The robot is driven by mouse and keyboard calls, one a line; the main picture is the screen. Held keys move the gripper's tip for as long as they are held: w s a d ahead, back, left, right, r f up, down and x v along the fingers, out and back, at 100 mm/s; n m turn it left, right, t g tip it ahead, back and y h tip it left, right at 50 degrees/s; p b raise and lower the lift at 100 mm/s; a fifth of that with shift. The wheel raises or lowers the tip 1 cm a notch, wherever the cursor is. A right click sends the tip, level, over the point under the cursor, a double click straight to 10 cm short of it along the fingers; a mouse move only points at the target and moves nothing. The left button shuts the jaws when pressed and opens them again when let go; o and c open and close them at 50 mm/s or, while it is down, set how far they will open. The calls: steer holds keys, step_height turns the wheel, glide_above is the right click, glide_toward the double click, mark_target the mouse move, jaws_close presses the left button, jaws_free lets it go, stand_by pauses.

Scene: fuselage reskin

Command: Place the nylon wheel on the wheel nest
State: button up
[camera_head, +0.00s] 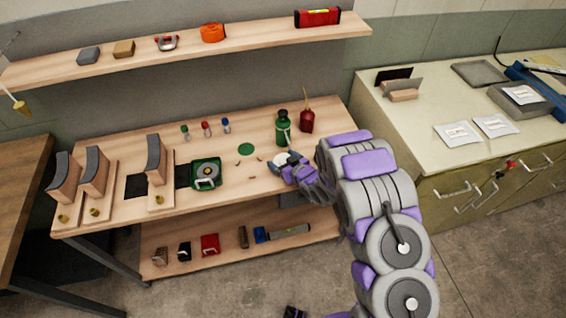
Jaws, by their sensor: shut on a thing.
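My gripper (281,165) is at the right part of the wooden workbench, shut on a small whitish round thing, which looks like the nylon wheel (283,158). The gripper's fingers partly hide it, and I cannot tell whether it touches the bench top. Left of my gripper, a flat green disc (246,149) lies on the bench with several small dark marks or pegs beside it. This may be the wheel nest, but the view is too small to be sure. The wheel is to the right of this spot, apart from it.
A green square case (206,173) lies left of the disc. A green bottle (283,128) and a red oil can (306,117) stand close behind my gripper. Small colored bottles (206,129) stand at the back. Curved blocks (95,171) stand at left. A shelf (187,44) hangs above.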

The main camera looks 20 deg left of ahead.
steer(key=shift+a+f, duration=0.1)
steer(key=shift+a, duration=0.15)
steer(key=o, duration=0.9)
steer(key=shift+d, duration=0.3)
steer(key=p+v, duration=0.2)
steer(key=v, duration=0.9)
steer(key=shift+s+d+p, duration=0.25)
steer(key=shift+s+p, duration=0.05)
